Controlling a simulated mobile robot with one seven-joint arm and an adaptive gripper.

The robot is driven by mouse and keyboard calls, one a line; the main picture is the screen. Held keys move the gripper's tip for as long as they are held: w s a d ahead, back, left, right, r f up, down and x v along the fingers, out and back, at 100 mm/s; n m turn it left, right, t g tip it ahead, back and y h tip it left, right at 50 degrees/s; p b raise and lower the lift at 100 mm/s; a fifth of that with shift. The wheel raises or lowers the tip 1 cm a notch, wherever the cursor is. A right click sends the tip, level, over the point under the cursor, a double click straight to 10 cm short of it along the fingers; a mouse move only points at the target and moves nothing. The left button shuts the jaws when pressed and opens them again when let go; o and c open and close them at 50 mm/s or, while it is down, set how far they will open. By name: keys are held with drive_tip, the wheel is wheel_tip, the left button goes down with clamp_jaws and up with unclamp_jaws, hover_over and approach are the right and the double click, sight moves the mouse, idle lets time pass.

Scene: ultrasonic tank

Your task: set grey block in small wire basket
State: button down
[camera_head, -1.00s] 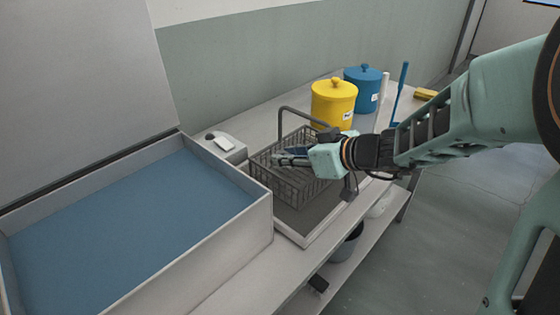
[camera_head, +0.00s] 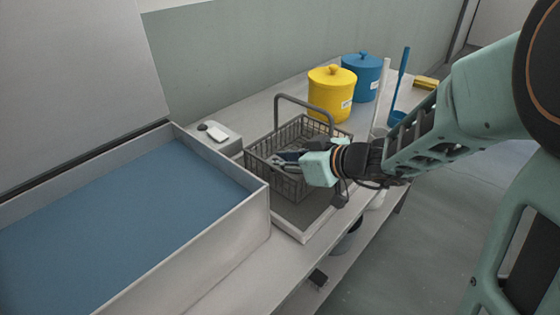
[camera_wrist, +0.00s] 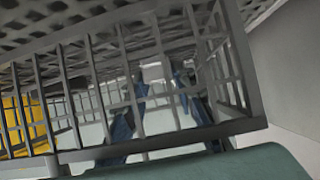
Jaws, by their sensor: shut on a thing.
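The small wire basket (camera_head: 290,183) stands on a grey tray on the bench, its handle raised. My gripper (camera_head: 279,157) reaches in from the right at the basket's rim, tilted down. In the wrist view the basket's wire wall (camera_wrist: 110,100) stands between the camera and my fingers (camera_wrist: 155,82), so the fingertips are on its inner side. A small light grey block (camera_wrist: 152,73) shows between the fingertips, partly hidden by wires. My gripper is shut on it. In the head view the block cannot be made out clearly. Whether it touches the basket floor cannot be told.
A wide tank (camera_head: 262,218) with blue liquid stands left of the basket. A yellow canister (camera_head: 331,98) and a blue canister (camera_head: 364,72) stand behind it. A blue ladle (camera_head: 401,75) stands at the right. A grey box (camera_head: 222,140) is behind left.

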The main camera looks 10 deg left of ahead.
drive_tip(key=c, duration=1.9)
unclamp_jaws()
drive_tip(key=shift+r+p, duration=0.1)
drive_tip(key=shift+p, duration=0.2)
drive_tip(key=v, duration=1.2)
drive_tip(key=shift+p, duration=0.4)
